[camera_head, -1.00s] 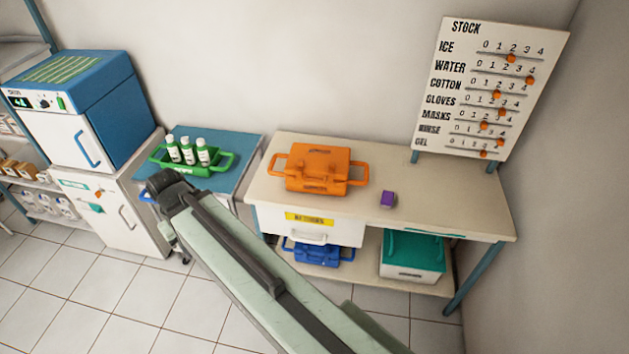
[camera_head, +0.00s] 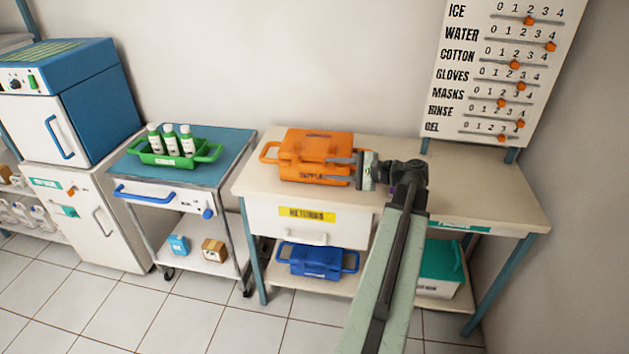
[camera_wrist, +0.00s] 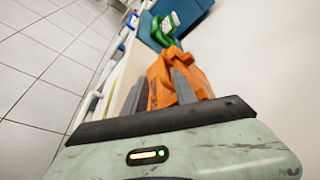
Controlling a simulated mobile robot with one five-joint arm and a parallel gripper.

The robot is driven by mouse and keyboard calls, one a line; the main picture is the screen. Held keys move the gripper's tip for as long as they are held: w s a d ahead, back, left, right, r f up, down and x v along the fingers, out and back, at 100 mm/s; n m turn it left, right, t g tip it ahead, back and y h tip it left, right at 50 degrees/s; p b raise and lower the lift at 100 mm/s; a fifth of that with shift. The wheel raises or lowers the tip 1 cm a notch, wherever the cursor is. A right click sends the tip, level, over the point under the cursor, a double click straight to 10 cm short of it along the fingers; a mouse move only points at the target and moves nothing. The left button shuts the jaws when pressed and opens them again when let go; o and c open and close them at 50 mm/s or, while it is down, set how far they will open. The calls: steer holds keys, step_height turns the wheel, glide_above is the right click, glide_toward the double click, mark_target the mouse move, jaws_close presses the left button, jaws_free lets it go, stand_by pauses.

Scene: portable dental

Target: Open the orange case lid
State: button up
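The orange case (camera_head: 312,146) stands on the beige table, with its lid down and its handles at the sides. It also shows in the wrist view (camera_wrist: 163,73), beyond and between my fingers. My gripper (camera_head: 327,170) is at the right part of the case front in the head view, its fingers pointing left. The two fingers are apart with a gap between them, so it is open. In the wrist view my gripper (camera_wrist: 160,78) has both fingers in front of the orange case. I cannot tell whether they touch it. The case's right handle is mostly hidden behind my gripper.
A purple block (camera_head: 392,190) is mostly hidden behind my arm. A blue case (camera_head: 310,262) and a teal-lidded box (camera_head: 440,262) sit on the lower shelf. A green tray of bottles (camera_head: 178,160) stands on the cart at left. The stock board (camera_head: 495,75) rises behind the table's right end.

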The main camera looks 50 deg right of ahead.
mark_target(319, 167)
steer(key=shift+s+d, duration=0.25)
steer(key=shift+d, duration=0.05)
steer(key=b+x, duration=0.1)
steer(key=x, duration=0.7)
steer(key=shift+r, duration=0.1)
jaws_close()
stand_by(1.0)
